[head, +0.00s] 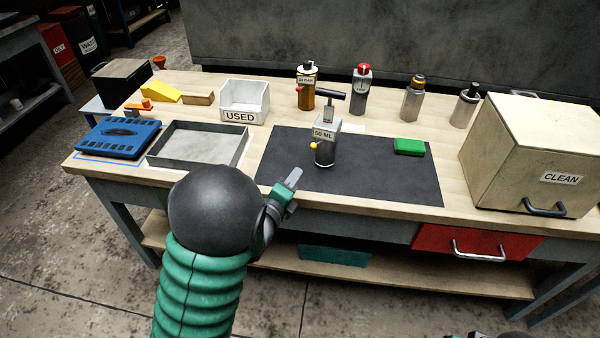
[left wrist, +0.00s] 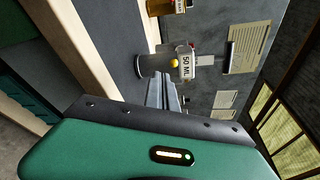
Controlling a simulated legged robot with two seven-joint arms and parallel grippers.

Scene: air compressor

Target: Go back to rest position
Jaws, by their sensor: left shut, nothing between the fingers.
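My left gripper (head: 293,178) is shut and empty, above the front part of the dark mat (head: 400,180). It is in front of and apart from a grey pump bottle labelled "50 ML" (head: 325,150), which stands upright on the mat with a black T-handle and a yellow knob. In the left wrist view the closed fingers (left wrist: 165,92) point toward the same bottle (left wrist: 160,65), which appears sideways. Dark parts, likely of my right arm, barely show at the bottom right edge of the head view; the state of its gripper is hidden.
A green block (head: 409,146) lies on the mat. Several bottles stand behind. A "CLEAN" box (head: 530,150) is at the right, above a red drawer (head: 470,242). A grey tray (head: 197,160), white "USED" bin (head: 243,100) and blue case (head: 118,138) are at the left.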

